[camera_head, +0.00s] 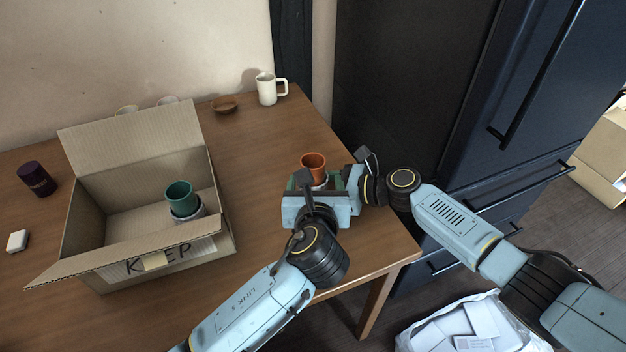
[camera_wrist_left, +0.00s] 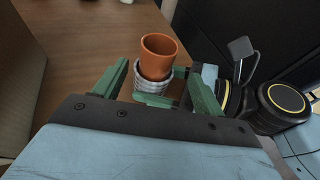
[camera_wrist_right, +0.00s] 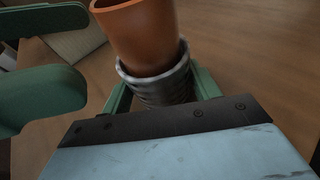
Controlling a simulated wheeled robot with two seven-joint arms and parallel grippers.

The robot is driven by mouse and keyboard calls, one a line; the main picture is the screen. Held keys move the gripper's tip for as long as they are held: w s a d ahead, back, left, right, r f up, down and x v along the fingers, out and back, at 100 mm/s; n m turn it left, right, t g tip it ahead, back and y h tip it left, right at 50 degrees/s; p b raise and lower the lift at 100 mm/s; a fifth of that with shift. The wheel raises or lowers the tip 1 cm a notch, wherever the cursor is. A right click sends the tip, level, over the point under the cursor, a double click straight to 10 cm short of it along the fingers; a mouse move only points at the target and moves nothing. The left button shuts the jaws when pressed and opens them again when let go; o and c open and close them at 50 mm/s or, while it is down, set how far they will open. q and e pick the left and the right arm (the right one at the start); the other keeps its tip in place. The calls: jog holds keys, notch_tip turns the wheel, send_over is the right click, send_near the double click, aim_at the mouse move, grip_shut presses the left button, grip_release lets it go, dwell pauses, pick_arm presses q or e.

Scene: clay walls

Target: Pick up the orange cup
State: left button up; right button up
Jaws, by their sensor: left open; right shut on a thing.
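The orange cup (camera_head: 313,161) stands upright near the right end of the table. Its lower part sits inside a grey ribbed cup (camera_wrist_left: 152,84). My right gripper (camera_wrist_right: 160,88) is shut on the grey ribbed cup, with green fingers on either side of it. My left gripper (camera_head: 315,184) is open, its fingers spread on either side of the cups in the left wrist view. I cannot tell whether the left fingers touch them. In the head view my left gripper hides the lower part of the cups and most of my right gripper.
A cardboard box (camera_head: 128,258) marked KEEP holds a green cup (camera_head: 179,194) in a grey one. A white mug (camera_head: 267,89) and a brown bowl (camera_head: 225,104) stand at the back. A purple cup (camera_head: 36,178) stands at left. A dark cabinet (camera_head: 400,90) borders the table's right side.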

aim_at(313, 165)
pick_arm(q)
jog(key=x, duration=0.3)
jog(key=shift+w+f, duration=0.1)
jog(key=shift+w, duration=0.2)
jog(key=shift+a+x, duration=0.2)
jog(key=shift+x, duration=2.35)
jog(key=shift+c, duration=0.2)
jog(key=c, duration=1.1)
notch_tip(313, 165, up, 7)
jog(key=s, duration=1.8)
jog(key=shift+a, duration=0.3)
pick_arm(e)
jog(key=o, duration=0.8)
